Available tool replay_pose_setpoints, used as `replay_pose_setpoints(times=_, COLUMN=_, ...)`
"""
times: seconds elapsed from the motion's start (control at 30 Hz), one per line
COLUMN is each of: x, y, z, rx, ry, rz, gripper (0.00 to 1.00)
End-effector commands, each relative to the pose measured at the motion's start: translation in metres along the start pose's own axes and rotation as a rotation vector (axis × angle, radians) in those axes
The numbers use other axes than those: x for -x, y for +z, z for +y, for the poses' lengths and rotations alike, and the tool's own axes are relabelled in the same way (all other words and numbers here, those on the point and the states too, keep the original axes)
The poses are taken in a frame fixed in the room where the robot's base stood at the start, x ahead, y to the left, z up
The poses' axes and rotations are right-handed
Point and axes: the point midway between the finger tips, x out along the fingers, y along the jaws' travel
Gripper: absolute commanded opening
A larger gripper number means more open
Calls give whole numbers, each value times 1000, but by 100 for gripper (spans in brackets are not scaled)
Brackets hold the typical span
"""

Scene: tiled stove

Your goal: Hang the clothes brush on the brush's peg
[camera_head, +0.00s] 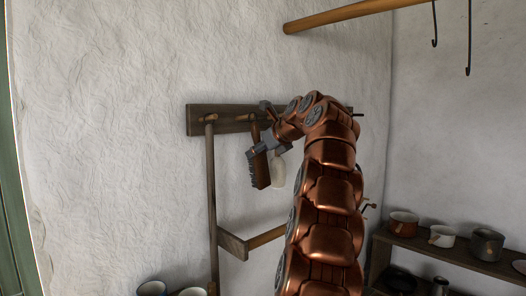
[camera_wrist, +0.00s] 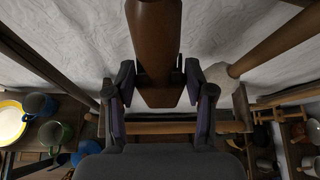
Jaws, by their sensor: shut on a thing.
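The clothes brush (camera_head: 260,172), brown wood with dark bristles on its left side, hangs upright in my gripper (camera_head: 270,149) in front of the white wall. Its narrow upper end reaches up to the dark wooden peg rail (camera_head: 230,111), close to a peg (camera_head: 252,117). I cannot tell whether the brush is on that peg or only in front of it. In the wrist view my gripper (camera_wrist: 158,88) is shut on the brown wood of the brush (camera_wrist: 155,45). My arm hides the rail's right part.
A long wooden shaft (camera_head: 212,190) hangs at the rail's left end. A pale rounded thing (camera_head: 278,172) hangs just right of the brush. A wooden bar (camera_head: 265,237) is below. Mugs stand on a shelf (camera_head: 455,255) at right; a wooden pole (camera_head: 340,14) is above.

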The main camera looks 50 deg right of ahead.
Motion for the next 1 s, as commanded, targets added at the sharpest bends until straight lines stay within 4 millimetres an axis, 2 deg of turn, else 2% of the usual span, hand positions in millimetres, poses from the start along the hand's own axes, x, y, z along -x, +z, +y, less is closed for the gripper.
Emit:
replay_pose_setpoints(times=0.6, x=-24, y=16, z=-1, rx=3, ry=-5, rz=-4, gripper=10)
replay_pose_setpoints(times=1.0, x=-38, y=18, z=0, rx=1, ry=-2, rz=-4, gripper=10)
